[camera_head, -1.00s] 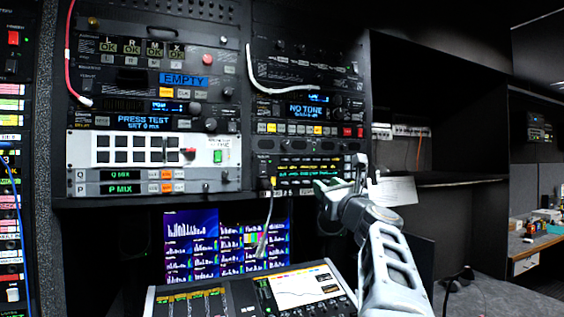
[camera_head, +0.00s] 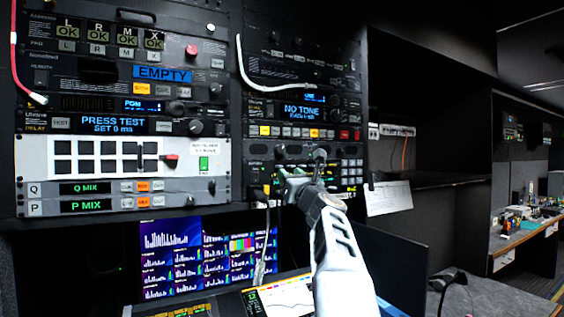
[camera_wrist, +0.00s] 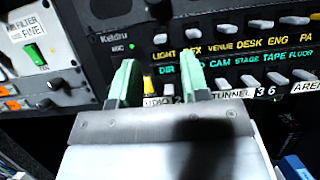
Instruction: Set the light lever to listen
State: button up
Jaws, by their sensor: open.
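The intercom key panel (camera_wrist: 235,45) fills the upper right of the wrist view, with yellow labels over green labels. A small pale lever (camera_wrist: 160,38) sits directly above the LIGHT label (camera_wrist: 163,57); its exact position is too small to tell. My gripper (camera_wrist: 160,68) is open, its two green fingers spread below the LIGHT label, with nothing held between them. I cannot tell whether they touch the panel. In the head view, my gripper (camera_head: 296,172) is in front of the panel (camera_head: 345,172) and hides its left part.
Other pale levers (camera_wrist: 221,84) stand close by. A black knob (camera_wrist: 157,10) is above.

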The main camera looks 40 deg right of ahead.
aim_at(278, 166)
jog(key=p+x, duration=0.2)
jog(key=x, duration=0.3)
jog(key=shift+w+r, duration=0.1)
jog(key=shift+w, duration=0.05)
jog(key=shift+p, duration=0.3)
grip_shut()
